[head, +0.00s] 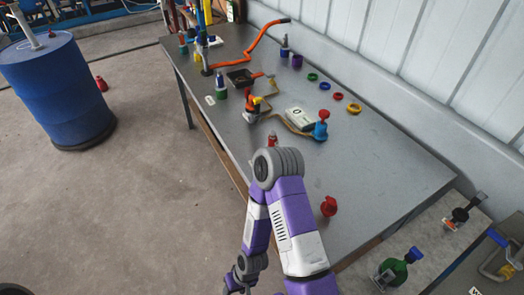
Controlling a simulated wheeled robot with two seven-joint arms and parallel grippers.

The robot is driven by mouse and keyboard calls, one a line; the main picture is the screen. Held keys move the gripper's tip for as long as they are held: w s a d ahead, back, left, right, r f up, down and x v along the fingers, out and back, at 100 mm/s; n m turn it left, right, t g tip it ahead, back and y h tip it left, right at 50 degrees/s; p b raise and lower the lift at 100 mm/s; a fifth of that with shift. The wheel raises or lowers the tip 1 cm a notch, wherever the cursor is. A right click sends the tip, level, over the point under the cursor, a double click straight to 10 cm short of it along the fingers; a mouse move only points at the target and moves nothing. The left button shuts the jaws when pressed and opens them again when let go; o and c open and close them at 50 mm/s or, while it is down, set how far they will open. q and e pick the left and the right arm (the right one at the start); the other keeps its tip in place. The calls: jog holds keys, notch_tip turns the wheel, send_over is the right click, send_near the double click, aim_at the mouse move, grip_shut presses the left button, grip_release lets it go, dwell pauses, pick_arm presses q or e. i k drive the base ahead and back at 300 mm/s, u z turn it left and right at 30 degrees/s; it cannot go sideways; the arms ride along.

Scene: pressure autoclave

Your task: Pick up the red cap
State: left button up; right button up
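A red knobbed piece (329,206) lies on the grey table (375,190) near its front right part, to the right of my purple and white arm; it may be the red cap. Another red top (323,115) sits on a blue fitting (320,131) farther back. A small red piece (272,139) shows just behind my raised elbow, partly hidden. I cannot tell for sure which one is the red cap.
A white gauge box (301,119), coloured rings (338,96), an orange hose (260,38) and bottles stand on the table. A blue drum (55,90) is at left. A green fitting (392,270) is on a lower surface at right. The table around the nearer red piece is clear.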

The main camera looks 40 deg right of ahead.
aim_at(329, 208)
jog(key=k, duration=1)
jog(key=u, duration=1.1)
jog(key=i, duration=1.05)
jog(key=z, duration=3.3)
jog(key=i, duration=0.5)
